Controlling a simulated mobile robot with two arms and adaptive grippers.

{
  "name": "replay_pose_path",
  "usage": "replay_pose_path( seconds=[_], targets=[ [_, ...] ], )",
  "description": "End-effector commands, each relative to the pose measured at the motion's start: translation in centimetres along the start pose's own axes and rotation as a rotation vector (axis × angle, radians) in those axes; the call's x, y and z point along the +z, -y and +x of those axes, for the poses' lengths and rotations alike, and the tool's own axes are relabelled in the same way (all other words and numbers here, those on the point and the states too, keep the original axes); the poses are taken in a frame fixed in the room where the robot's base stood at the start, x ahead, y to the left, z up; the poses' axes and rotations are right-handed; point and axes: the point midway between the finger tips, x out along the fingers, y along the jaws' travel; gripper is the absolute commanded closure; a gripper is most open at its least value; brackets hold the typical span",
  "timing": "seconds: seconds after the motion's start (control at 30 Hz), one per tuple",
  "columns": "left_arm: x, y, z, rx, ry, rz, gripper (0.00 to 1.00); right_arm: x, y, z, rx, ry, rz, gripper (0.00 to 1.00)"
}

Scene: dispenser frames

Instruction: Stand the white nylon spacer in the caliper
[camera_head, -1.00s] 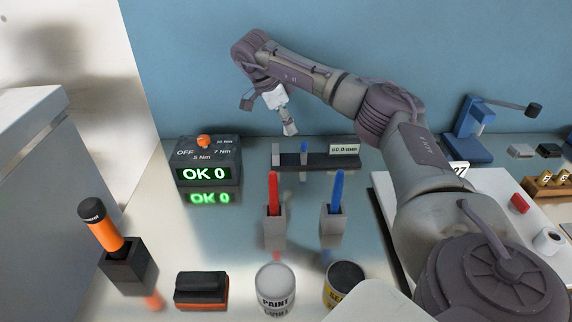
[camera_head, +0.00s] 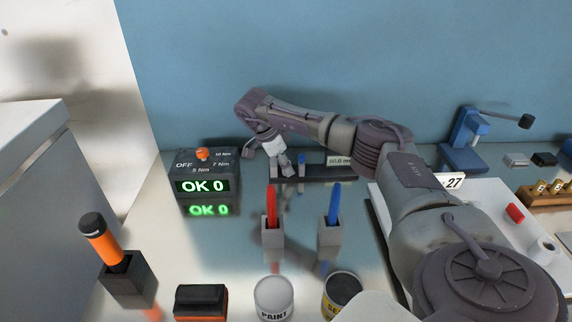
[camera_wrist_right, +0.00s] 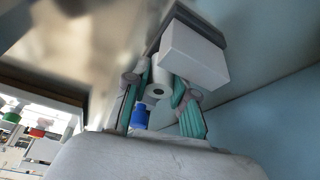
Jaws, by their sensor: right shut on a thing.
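The caliper (camera_head: 322,173) is a dark bar at the back of the bench, with a blue-topped jaw (camera_head: 301,159) and a "60.0 mm" display (camera_head: 340,161) partly behind my arm. My right gripper (camera_head: 284,168) points down at the caliper's left end and hides part of it. In the wrist view the white nylon spacer (camera_wrist_right: 158,90), a white cylinder with a hole, sits between the teal fingers, which are shut on it. A blue part (camera_wrist_right: 141,117) and a pale block (camera_wrist_right: 194,55) are close beside it. I cannot tell whether the spacer touches the caliper. My left gripper is out of view.
A red pen (camera_head: 271,204) and a blue pen (camera_head: 333,202) stand in grey holders in front of the caliper. A torque box (camera_head: 207,172) reading "OK 0" is at left. Paint cans (camera_head: 274,298) stand in front. A white board (camera_head: 500,200) lies right, under my arm.

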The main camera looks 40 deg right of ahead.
Motion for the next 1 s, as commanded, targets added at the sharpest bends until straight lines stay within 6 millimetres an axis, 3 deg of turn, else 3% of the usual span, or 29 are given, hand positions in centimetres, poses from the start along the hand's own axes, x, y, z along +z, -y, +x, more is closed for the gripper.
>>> replay_pose_path(
  seconds=[0.03,0.07,0.2,0.47,0.63,1.0],
  targets=[
    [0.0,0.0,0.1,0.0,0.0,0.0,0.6,0.1,0.0,0.2,0.001,0.0,0.0,1.0],
    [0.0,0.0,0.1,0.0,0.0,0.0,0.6,0.1,0.0,0.2,0.0,0.0,0.0,0.72],
    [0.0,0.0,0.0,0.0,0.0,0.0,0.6,0.0,0.0,0.1,0.001,0.0,0.0,0.5],
    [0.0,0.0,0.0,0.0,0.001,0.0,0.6,0.0,0.0,0.1,0.001,0.0,0.0,0.5],
    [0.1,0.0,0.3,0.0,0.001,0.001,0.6,0.0,0.1,-1.0,-0.001,0.001,0.0,0.5],
    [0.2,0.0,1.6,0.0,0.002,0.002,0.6,0.1,0.1,-8.6,-0.003,0.002,0.0,0.5]
  ],
)
